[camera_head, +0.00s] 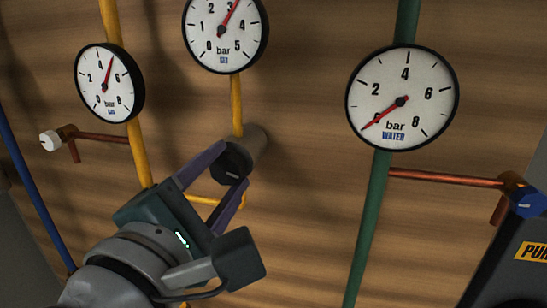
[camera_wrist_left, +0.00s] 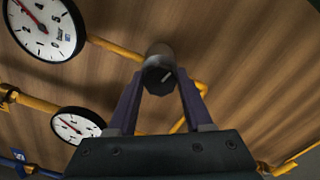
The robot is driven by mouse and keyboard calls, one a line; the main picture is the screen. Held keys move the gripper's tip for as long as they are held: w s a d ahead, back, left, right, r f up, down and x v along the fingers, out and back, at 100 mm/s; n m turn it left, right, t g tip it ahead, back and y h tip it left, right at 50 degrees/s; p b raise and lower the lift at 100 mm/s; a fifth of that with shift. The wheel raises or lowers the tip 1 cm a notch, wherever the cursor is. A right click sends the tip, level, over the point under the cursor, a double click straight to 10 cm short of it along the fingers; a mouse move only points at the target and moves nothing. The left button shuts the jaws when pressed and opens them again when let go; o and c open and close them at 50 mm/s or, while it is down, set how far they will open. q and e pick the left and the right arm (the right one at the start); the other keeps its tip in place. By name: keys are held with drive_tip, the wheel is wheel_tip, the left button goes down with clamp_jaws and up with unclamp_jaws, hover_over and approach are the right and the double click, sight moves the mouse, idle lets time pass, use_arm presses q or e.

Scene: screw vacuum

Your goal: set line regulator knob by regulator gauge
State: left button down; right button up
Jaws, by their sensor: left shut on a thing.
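The regulator knob (camera_head: 231,163) is a dark cap with a light mark, on the end of a grey cylindrical body (camera_head: 259,146). My left gripper (camera_head: 228,170) is shut on the knob, with purple fingers at its two sides. The left wrist view also shows the knob (camera_wrist_left: 159,78) between the fingers (camera_wrist_left: 162,88). The gauge above it (camera_head: 226,33) reads 0 to 5 bar, and its red needle points a little past 3. A yellow pipe runs from this gauge down to the regulator. My right gripper is not in view.
A second gauge (camera_head: 109,82) at left points between 4 and 6. The WATER gauge (camera_head: 402,98) points near 0. A white knob (camera_head: 49,140), a blue knob (camera_head: 526,202) and a dark block with a yellow label (camera_head: 531,251) stand at the sides. Pipes run along the wooden wall.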

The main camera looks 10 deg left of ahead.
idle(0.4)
use_arm(q)
drive_tip(key=shift+c, duration=1.5)
unclamp_jaws()
drive_tip(key=s+b, duration=0.3)
drive_tip(key=s, duration=0.7)
drive_tip(key=shift+a+b, duration=0.2)
drive_tip(key=shift+b, duration=0.2)
